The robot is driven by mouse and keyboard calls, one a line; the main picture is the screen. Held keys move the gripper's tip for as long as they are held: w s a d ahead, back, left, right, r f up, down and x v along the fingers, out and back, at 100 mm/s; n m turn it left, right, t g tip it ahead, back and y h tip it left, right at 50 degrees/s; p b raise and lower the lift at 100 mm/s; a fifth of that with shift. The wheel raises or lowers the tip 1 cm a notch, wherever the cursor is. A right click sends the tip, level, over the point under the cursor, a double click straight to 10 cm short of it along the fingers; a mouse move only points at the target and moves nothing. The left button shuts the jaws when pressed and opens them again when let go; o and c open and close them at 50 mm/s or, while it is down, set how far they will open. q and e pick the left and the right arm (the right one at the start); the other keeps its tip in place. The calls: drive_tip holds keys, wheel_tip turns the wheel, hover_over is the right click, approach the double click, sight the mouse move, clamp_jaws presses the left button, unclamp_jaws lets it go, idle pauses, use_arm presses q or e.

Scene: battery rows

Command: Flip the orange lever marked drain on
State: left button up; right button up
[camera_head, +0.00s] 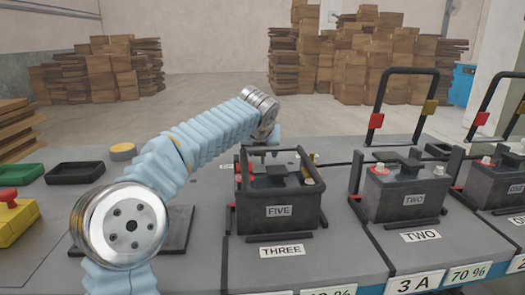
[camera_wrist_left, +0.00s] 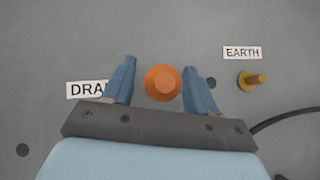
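The orange lever (camera_wrist_left: 164,83) shows from above as a round knob in the left wrist view. A white label (camera_wrist_left: 87,89) beside it reads "DRA", its end hidden behind my gripper. My left gripper (camera_wrist_left: 160,70) is open, one blue finger on each side of the knob. There is a gap at the left finger; the right finger is very close to the knob, and I cannot tell if it touches. My right gripper is not in view.
A brass stud (camera_wrist_left: 252,80) under an EARTH label (camera_wrist_left: 242,52) stands right of the lever, with a black cable near it. A yellow box with a red button (camera_head: 9,220) and trays are at the left.

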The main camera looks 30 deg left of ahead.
use_arm(q)
drive_tip(key=p+v, duration=0.1)
drive_tip(key=v, duration=1.2)
drive_tip(key=shift+s+d+r+p, duration=0.15)
drive_tip(key=shift+s+r+p, duration=0.05)
drive_tip(key=shift+s+p, duration=0.15)
drive_tip(key=shift+w, duration=0.1)
